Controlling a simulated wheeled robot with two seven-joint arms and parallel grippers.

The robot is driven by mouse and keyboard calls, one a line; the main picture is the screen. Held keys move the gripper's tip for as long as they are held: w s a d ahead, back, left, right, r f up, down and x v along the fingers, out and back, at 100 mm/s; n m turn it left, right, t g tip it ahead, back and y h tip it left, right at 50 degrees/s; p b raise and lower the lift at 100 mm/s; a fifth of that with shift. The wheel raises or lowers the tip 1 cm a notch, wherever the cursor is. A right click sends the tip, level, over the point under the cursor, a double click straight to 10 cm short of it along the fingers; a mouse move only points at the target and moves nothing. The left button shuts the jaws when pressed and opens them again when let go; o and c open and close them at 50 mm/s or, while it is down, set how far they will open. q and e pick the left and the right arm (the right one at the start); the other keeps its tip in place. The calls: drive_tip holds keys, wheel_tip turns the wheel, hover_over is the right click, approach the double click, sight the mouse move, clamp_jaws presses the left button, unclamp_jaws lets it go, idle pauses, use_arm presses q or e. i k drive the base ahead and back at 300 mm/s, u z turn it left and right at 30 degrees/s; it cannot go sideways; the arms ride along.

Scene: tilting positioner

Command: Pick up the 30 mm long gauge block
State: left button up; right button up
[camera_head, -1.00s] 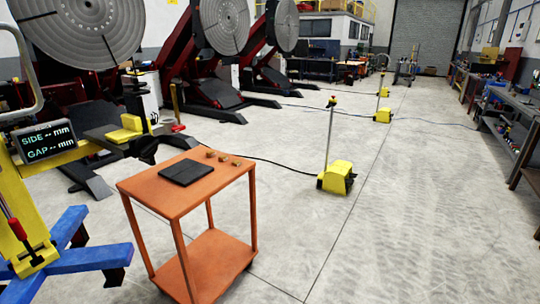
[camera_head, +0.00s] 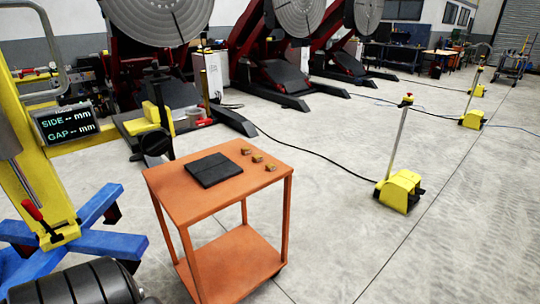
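Several small brass-coloured blocks lie in a loose row on the right part of an orange cart's top (camera_head: 190,205). One block (camera_head: 246,151) is at the back, one block (camera_head: 257,158) is in the middle, and one block (camera_head: 271,168) is nearest the right edge. They look alike in size here, so I cannot tell which is 30 mm long. A flat black pad (camera_head: 213,169) lies to their left. Neither of my grippers shows in the view.
A yellow stand with a display (camera_head: 68,124) reading "SIDE -- mm, GAP -- mm" and blue legs (camera_head: 100,243) is left of the cart. A yellow foot pedal unit (camera_head: 399,190) with a post stands right, its cable crossing the floor. Floor between is clear.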

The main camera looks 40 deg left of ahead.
sight(245, 150)
drive_tip(key=u, duration=0.45)
drive_tip(key=i, duration=1)
drive_tip(key=u, duration=1)
drive_tip(key=i, duration=0.3)
drive_tip(key=u, duration=0.25)
